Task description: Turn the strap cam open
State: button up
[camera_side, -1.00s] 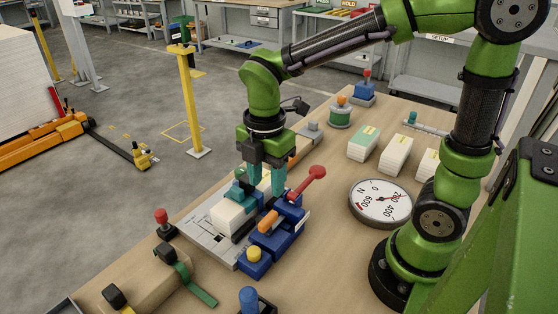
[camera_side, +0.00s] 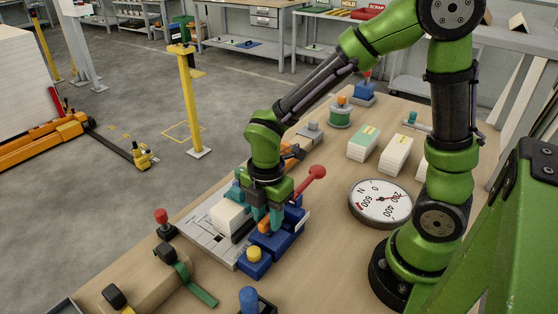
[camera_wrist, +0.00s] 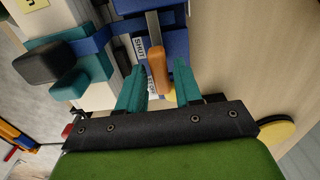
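The strap cam is a blue block unit (camera_side: 285,240) on the bench with an orange lever (camera_side: 264,227). The lever also shows in the wrist view (camera_wrist: 159,72), pointing towards my gripper beside a white label reading "SHUT" (camera_wrist: 138,48); another label there is partly hidden. My gripper (camera_side: 262,214) is low over the unit, its teal fingers (camera_wrist: 159,72) on either side of the orange lever. The fingers look apart, with a narrow gap on each side of the lever. A pale block (camera_side: 228,217) sits left of the unit on a grey plate (camera_side: 203,238).
A red-knobbed lever (camera_side: 316,173) rises close at the right of my gripper. A yellow button (camera_side: 253,254) is in front. A dial gauge (camera_side: 381,203) and paper stacks (camera_side: 397,152) stand further right. A red-topped post (camera_side: 162,220) stands at left.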

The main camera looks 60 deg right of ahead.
grip_shut()
jog(key=shift+m, duration=0.4)
jog(key=m, duration=1.7)
dwell(0.6)
jog(key=shift+o, duration=1.3)
grip_release()
